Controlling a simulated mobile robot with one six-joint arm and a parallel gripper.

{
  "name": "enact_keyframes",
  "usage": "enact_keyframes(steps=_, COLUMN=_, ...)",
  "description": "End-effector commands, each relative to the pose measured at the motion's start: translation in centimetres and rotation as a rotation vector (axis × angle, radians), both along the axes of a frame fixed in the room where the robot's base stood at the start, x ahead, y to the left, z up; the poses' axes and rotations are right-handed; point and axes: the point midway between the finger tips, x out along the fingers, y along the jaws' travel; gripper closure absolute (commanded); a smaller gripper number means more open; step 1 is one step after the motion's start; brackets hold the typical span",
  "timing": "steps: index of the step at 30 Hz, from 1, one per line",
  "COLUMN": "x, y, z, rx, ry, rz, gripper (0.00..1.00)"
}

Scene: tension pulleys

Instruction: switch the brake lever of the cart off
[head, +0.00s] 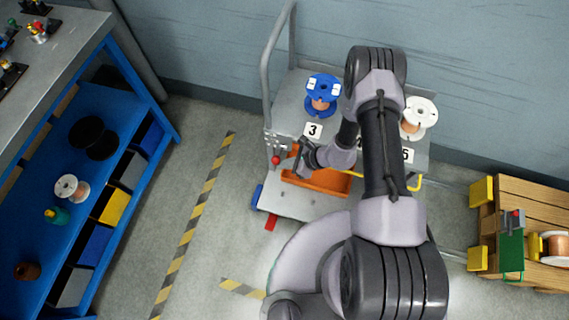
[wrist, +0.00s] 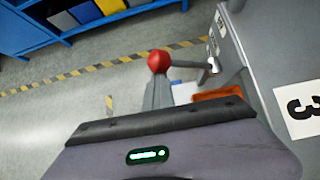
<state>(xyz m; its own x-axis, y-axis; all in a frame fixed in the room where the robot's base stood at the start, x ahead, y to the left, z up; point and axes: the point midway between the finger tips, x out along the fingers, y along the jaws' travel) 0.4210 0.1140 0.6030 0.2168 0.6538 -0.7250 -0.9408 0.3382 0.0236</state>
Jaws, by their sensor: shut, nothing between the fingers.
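The grey cart (head: 310,203) stands in the middle of the head view against the wall. Its brake lever is a short metal rod with a red ball knob (head: 276,160) on the cart's left side. In the wrist view the red knob (wrist: 159,61) is at the rod's left end, and the rod (wrist: 187,64) runs right to a pivot on the cart's side. My gripper (head: 299,160) is shut and empty, just right of the knob in the head view. In the wrist view its fingertips (wrist: 157,85) appear right below the knob; I cannot tell whether they touch it.
The cart carries a blue spool (head: 322,86) and a white-flanged spool (head: 418,112), with number labels and an orange tray (head: 318,181) below. A blue shelf bench (head: 150,110) stands left, a wooden pallet (head: 540,195) right. Striped floor between bench and cart is clear.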

Motion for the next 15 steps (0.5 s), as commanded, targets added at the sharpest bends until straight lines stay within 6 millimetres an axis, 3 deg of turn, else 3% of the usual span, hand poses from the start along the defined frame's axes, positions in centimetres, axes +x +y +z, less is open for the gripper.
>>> enact_keyframes(steps=1, x=0.8, y=0.0, z=0.5, rx=0.006, ry=-0.015, rz=-0.008, gripper=1.00)
enact_keyframes(steps=5, x=0.7, y=-0.6, z=1.4, rx=0.006, ry=-0.015, rz=-0.009, gripper=1.00)
enact_keyframes(steps=15, x=-1.5, y=-6.0, z=7.1, rx=0.002, ry=-0.007, rz=-0.008, gripper=1.00)
